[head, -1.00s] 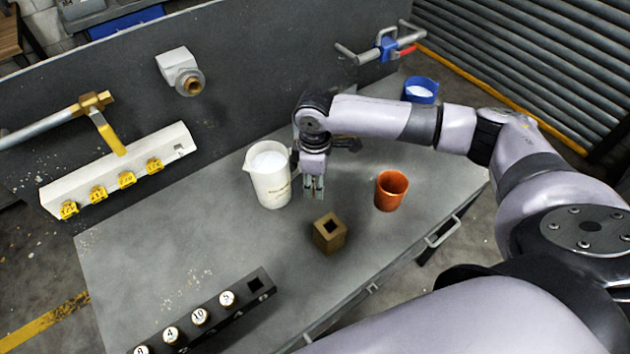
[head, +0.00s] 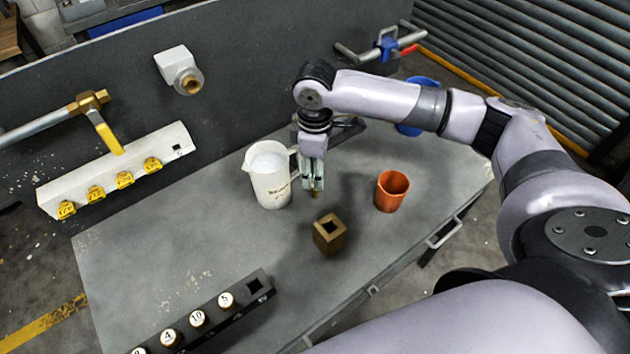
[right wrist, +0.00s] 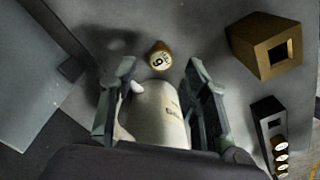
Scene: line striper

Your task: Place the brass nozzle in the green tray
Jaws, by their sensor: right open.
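A small brass piece with a white cap numbered 6 or 9 (right wrist: 158,58), which may be the brass nozzle, stands on the bench just beyond my right fingertips in the right wrist view. In the head view a bit of brass (head: 315,194) shows at the tips of my right gripper (head: 312,186). The right gripper (right wrist: 160,85) is open, pointing down, with nothing visibly clamped. I cannot tell whether its fingers touch the piece. I see no green tray. My left gripper is out of view.
A white jug (head: 270,185) stands close left of the right gripper. A square brass block with a hole (head: 329,240) and an orange cup (head: 391,192) stand nearby. A dark rack (head: 262,286) holds several numbered caps at the front. A blue cup (head: 420,92) is partly behind my arm.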

